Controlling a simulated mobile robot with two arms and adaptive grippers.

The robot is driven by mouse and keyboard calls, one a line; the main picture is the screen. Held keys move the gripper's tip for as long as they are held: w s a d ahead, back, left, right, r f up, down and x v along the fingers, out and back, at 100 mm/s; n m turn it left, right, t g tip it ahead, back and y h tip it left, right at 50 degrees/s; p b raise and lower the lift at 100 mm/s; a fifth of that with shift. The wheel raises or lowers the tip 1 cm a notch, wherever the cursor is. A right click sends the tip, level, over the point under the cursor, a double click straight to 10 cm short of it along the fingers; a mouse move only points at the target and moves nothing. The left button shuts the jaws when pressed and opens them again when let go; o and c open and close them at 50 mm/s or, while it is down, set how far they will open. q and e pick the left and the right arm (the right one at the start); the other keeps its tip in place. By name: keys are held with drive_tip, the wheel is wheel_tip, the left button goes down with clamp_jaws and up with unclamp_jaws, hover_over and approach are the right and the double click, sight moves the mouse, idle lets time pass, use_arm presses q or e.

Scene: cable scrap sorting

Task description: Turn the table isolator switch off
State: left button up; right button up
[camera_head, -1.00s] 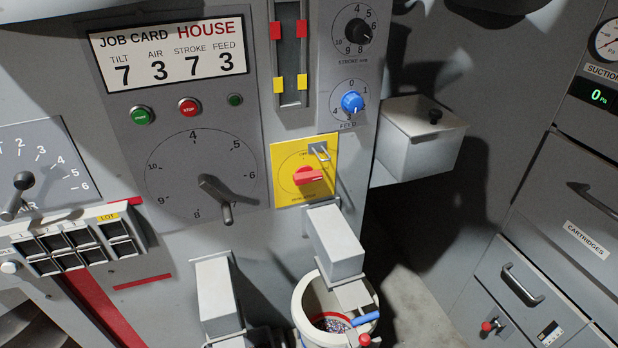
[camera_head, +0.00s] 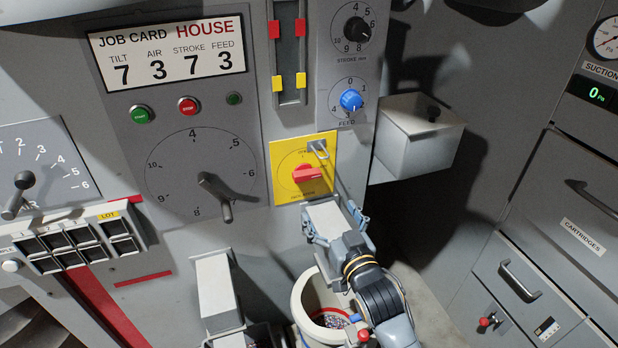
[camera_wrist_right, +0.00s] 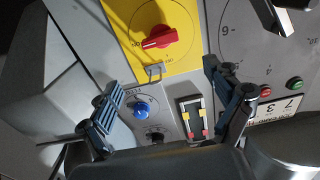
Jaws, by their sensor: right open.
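The isolator switch is a red rotary handle (camera_head: 308,173) on a yellow plate (camera_head: 285,190), low on the grey panel in the head view. A grey metal loop (camera_head: 318,149) sits at the plate's upper right corner. My right gripper (camera_head: 335,208) is open and empty just below the plate, apart from the handle, in front of a grey box-shaped chute. In the right wrist view the red handle (camera_wrist_right: 160,38) lies beyond the open fingers (camera_wrist_right: 164,76). My left gripper is out of view.
A blue feed knob (camera_head: 351,100) and a black stroke knob (camera_head: 358,30) sit above the switch. A large dial pointer (camera_head: 215,195) is to its left. A lidded grey box (camera_head: 418,140) juts out at right. A white bucket (camera_head: 306,300) stands below my right gripper.

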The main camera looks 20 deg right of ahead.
sight(309, 177)
drive_tip(key=w, duration=0.4)
drive_tip(key=w+p, duration=0.1)
drive_tip(key=w, duration=0.8)
drive_tip(key=shift+w+a, duration=0.2)
drive_tip(key=shift+a, duration=0.05)
drive_tip(key=shift+c, duration=0.2)
drive_tip(key=c, duration=1.1)
